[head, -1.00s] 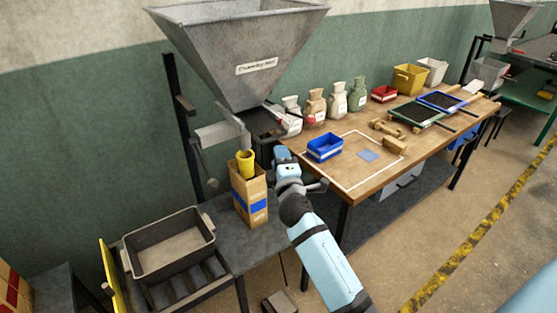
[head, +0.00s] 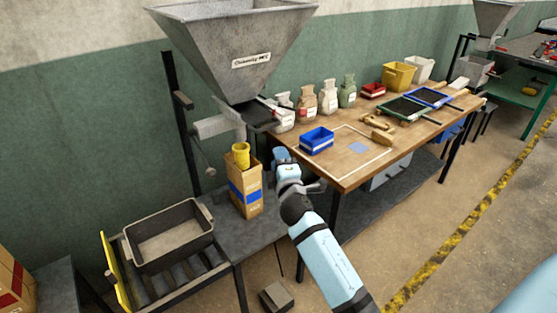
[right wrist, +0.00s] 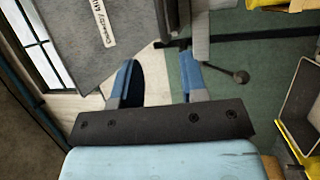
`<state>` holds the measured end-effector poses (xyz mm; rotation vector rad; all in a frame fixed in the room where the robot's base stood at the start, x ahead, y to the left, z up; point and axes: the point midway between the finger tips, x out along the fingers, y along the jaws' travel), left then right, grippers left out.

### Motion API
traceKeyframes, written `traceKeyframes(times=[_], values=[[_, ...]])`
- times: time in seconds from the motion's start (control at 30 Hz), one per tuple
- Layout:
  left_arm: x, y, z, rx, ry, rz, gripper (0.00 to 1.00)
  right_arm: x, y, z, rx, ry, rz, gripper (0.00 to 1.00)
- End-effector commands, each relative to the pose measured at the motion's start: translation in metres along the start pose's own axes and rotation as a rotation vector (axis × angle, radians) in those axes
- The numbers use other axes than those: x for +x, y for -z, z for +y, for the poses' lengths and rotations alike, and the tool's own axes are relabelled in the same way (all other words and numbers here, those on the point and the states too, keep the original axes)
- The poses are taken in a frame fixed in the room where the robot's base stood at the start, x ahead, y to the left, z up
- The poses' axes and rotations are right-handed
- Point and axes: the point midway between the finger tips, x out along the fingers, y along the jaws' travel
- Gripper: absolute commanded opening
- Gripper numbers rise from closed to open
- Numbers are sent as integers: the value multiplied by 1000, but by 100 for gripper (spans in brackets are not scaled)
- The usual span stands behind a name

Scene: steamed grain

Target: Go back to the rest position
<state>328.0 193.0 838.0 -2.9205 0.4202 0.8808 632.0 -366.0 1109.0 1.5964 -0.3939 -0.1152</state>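My right gripper (head: 281,155) is at the end of the light blue arm in the middle of the head view, in front of the left end of the wooden table. In the right wrist view its two blue fingers (right wrist: 157,75) stand apart with nothing between them. The grey hopper (right wrist: 75,35) shows beyond them there. My left gripper is in neither view.
The hopper (head: 235,55) hangs above a cardboard bag (head: 244,195) with a yellow tube (head: 241,155), close left of my gripper. The wooden table (head: 345,178) bears a blue bin (head: 317,141), sacks and sieves. A grey tray (head: 170,245) sits lower left. Floor at right is clear.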

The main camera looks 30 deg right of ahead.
Motion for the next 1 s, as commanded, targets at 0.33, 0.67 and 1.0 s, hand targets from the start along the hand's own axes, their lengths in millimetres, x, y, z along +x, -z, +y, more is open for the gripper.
traceKeyframes(times=[0.33, 0.67, 1.0], values=[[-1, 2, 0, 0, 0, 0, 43, -9, 2, -9, 32, 27, 13, 40], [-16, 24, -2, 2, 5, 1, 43, -176, 28, -123, 645, 504, 82, 40], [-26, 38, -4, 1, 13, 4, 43, -355, 46, -168, 1201, 964, -96, 40]])
